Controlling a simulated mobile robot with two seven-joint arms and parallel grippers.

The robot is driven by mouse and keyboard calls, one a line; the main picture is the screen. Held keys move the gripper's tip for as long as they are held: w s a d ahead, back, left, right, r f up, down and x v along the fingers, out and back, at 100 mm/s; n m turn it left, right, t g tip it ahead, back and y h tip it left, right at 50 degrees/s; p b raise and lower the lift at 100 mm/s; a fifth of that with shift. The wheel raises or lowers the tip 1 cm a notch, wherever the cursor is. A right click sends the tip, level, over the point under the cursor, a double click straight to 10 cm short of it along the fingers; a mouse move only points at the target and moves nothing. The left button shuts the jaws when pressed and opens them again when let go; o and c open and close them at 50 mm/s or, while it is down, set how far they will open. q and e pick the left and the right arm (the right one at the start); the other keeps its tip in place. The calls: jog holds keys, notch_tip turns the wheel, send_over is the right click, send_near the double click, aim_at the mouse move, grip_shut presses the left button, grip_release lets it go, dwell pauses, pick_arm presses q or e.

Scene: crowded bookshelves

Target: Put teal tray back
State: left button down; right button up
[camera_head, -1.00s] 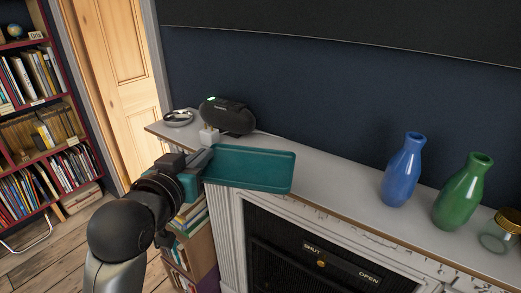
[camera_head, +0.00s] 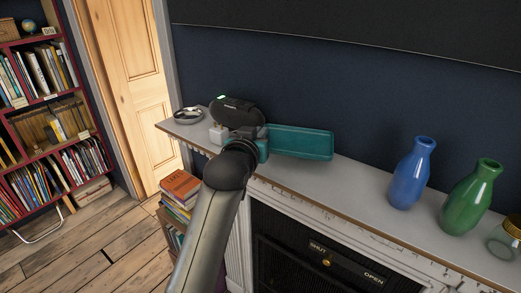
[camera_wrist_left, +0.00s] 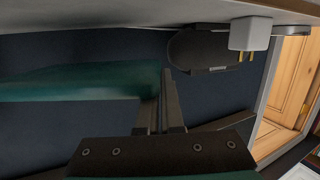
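The teal tray (camera_head: 302,142) is a flat rectangle with a raised rim, over the back part of the white mantel shelf (camera_head: 350,185). My left gripper (camera_head: 263,136) is at the tray's left end and looks shut on its edge. In the left wrist view, the two dark fingers (camera_wrist_left: 162,112) are close together at the end of the tray (camera_wrist_left: 80,82). I cannot tell whether the tray touches the shelf. My right gripper is not in view.
A black speaker (camera_head: 237,112), a white plug adapter (camera_head: 218,134) and a round dish (camera_head: 188,115) sit left of the tray. A blue vase (camera_head: 412,175), a green vase (camera_head: 470,197) and a gold-lidded jar (camera_head: 508,238) stand at the right. Bare shelf lies between tray and blue vase.

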pick_arm(q)
notch_tip(320, 180, down, 4)
jog(key=shift+f, duration=0.1)
jog(key=shift+w+d+f, duration=0.1)
jog(key=shift+w+f, duration=0.05)
jog(key=shift+f, duration=0.15)
jog(key=shift+f, duration=0.15)
jog(key=c, duration=1.1)
grip_release()
